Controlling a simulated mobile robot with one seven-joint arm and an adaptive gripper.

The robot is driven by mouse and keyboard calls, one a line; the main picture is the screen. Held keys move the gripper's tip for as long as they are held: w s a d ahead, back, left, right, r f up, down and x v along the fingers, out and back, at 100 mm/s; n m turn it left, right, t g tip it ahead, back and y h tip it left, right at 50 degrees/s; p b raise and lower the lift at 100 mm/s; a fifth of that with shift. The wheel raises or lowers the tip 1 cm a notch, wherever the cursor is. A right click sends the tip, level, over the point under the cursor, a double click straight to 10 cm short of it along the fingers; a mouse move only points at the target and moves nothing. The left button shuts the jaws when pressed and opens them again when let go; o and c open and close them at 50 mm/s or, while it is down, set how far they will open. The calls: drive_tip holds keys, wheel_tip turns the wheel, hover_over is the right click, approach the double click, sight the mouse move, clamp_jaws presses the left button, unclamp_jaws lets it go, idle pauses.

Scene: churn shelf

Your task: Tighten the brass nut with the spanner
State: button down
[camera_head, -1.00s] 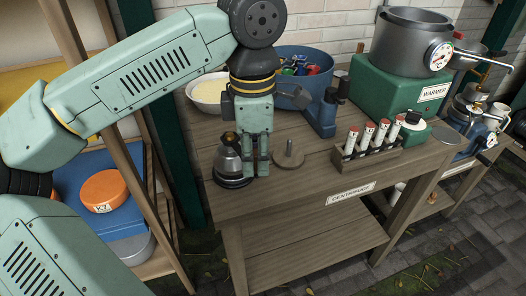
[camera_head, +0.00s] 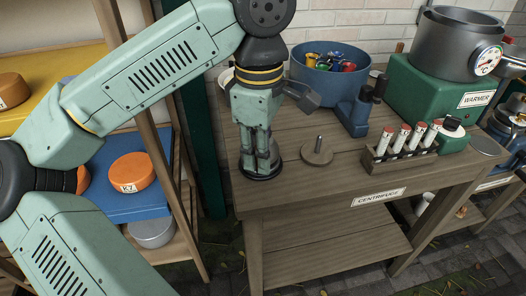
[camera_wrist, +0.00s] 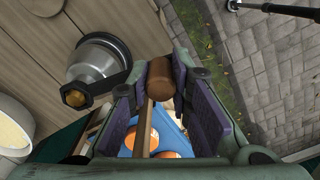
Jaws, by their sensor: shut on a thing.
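The brass nut (camera_wrist: 75,95) shows in the wrist view as a small hexagon beside a silver, dark-rimmed vessel (camera_wrist: 98,60). My gripper (camera_wrist: 175,88) is to its right and is shut on the spanner's brown cylindrical handle (camera_wrist: 161,76). A dark bar (camera_wrist: 108,86), apparently the spanner's shank, runs from the left finger to the nut. Its dark end lies against or around the nut; I cannot tell which. In the head view, my gripper (camera_head: 262,165) is low over the bench's left end and hides the vessel, nut and spanner; only the vessel's dark base (camera_head: 263,177) shows.
The wooden bench (camera_head: 300,192) carries a round disc with an upright peg (camera_head: 317,152), a rack of tubes (camera_head: 400,155), a blue tub (camera_head: 300,70) and a green warmer (camera_head: 430,90) with a pot. A shelf with orange discs (camera_head: 132,172) stands left. The bench front is clear.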

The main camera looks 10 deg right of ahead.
drive_tip(key=shift+r, duration=0.15)
drive_tip(key=shift+r+p, duration=2.05)
drive_tip(key=shift+r, duration=0.85)
